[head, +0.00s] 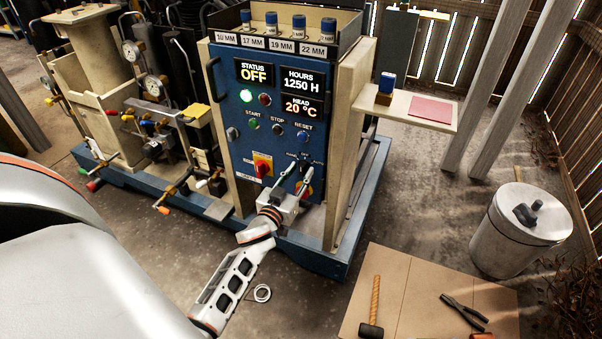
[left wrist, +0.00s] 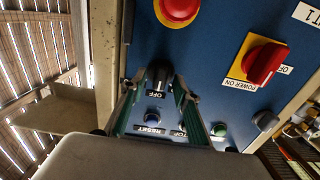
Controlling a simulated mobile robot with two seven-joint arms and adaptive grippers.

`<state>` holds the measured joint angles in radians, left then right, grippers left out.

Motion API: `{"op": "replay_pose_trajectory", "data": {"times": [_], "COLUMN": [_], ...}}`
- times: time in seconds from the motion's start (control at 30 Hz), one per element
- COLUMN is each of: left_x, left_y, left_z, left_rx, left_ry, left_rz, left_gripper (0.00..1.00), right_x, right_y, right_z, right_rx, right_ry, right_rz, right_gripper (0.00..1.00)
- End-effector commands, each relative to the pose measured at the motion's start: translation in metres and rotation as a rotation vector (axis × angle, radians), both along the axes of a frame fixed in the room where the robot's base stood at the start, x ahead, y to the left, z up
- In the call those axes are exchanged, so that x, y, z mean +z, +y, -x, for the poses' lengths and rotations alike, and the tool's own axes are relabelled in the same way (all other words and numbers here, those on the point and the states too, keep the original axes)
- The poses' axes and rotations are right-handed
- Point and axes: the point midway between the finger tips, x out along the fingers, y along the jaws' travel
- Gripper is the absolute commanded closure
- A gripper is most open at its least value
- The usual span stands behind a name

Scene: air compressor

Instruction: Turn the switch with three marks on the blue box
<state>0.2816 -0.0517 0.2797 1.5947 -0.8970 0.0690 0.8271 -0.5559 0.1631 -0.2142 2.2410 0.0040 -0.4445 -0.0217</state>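The blue box (head: 230,134) stands upright ahead with lamps, buttons and switches on its front. A black rotary switch (head: 305,159) sits low on its right side, partly hidden by my gripper. In the left wrist view, the panel appears upside down and this black switch (left wrist: 160,72) has an OFF label beside it; its other marks are not readable. My left gripper (head: 303,170) is at the panel, and in the left wrist view its fingers (left wrist: 157,84) stand on either side of the switch, apart. Contact cannot be made out. My right gripper is not in view.
A red switch on a yellow plate (head: 262,166) is left of my gripper; a red button (left wrist: 180,9) is close by. A blue reset button (left wrist: 154,121) lies near the fingers. A side shelf (head: 404,107) juts out right. Tools lie on cardboard (head: 405,285).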

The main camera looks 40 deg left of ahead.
Motion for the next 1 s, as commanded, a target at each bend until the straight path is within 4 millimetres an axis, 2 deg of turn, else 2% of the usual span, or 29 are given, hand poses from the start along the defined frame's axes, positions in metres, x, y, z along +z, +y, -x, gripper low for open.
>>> {"op": "replay_pose_trajectory", "data": {"times": [0.3, 0.33, 0.43, 0.47, 0.77, 1.0], "left_x": [0.0001, 0.0002, 0.0001, 0.0001, 0.0000, -0.0001], "left_y": [0.0009, 0.0009, 0.0008, 0.0008, 0.0007, 0.0003], "left_z": [-0.0044, -0.0044, -0.0042, -0.0042, -0.0041, -0.0041], "left_rx": [0.000, 0.000, 0.000, 0.000, 0.000, 0.000], "left_ry": [0.000, 0.000, 0.000, 0.000, 0.003, 0.026], "left_rz": [-0.001, -0.001, -0.001, -0.001, -0.014, -0.106], "left_gripper": [0.69, 0.72, 0.98, 1.00, 1.00, 1.00], "right_x": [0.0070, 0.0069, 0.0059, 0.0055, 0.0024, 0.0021], "right_y": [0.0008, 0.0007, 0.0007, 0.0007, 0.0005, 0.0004], "right_z": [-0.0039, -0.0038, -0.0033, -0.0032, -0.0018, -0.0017], "right_rx": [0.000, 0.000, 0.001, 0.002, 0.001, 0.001], "right_ry": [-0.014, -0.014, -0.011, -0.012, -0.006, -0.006], "right_rz": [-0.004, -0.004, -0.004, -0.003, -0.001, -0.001], "right_gripper": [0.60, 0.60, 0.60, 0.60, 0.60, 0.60]}}
